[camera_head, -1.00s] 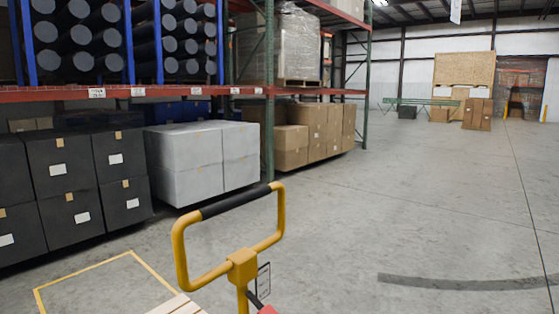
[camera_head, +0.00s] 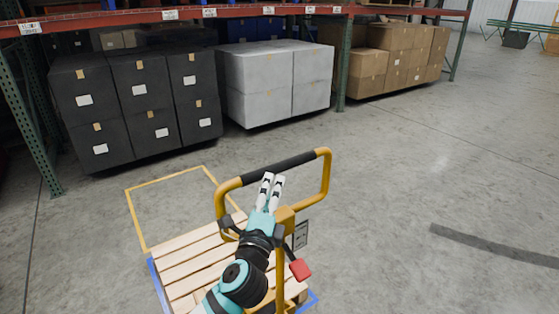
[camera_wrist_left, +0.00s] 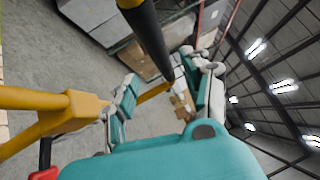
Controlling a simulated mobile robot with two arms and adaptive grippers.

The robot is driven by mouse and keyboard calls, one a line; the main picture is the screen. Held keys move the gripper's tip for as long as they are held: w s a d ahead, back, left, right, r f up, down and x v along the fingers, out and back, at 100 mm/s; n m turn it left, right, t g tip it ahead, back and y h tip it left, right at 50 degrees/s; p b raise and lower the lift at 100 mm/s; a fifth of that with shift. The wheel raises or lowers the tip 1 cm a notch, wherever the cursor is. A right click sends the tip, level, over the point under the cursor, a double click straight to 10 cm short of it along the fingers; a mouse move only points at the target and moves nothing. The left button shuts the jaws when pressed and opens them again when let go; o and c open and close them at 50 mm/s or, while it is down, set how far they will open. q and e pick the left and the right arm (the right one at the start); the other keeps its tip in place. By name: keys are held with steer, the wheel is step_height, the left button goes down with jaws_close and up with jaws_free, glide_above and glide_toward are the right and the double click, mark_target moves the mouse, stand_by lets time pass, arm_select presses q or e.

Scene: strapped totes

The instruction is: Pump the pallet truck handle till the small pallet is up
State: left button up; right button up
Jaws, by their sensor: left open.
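The pallet truck's yellow loop handle (camera_head: 324,185) stands up in the middle of the head view, with a black grip (camera_head: 285,166) along its top bar. The small wooden pallet (camera_head: 185,268) lies low behind my left arm, partly hidden by it; its height above the floor is hard to tell. My left gripper (camera_head: 272,180) is open, its white fingertips near the black grip. In the left wrist view the gripper (camera_wrist_left: 160,66) has its fingers spread, with the black grip (camera_wrist_left: 150,42) beyond and between them; contact cannot be told. My right gripper is not in view.
A yellow outline (camera_head: 131,214) marks the floor beside the pallet. A red part (camera_head: 300,269) sits by the handle's stem. Black boxes (camera_head: 140,105), grey boxes (camera_head: 275,80) and cardboard boxes (camera_head: 395,60) stand under the rack.

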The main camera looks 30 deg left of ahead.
mark_target(278, 168)
arm_select(q)
steer(key=p+x, duration=0.2)
steer(key=x, duration=0.5)
steer(key=shift+w+a+r, duration=0.2)
steer(key=shift+w+a, duration=0.15)
steer(key=shift+w, duration=0.35)
steer(key=shift+f, duration=0.1)
jaws_close()
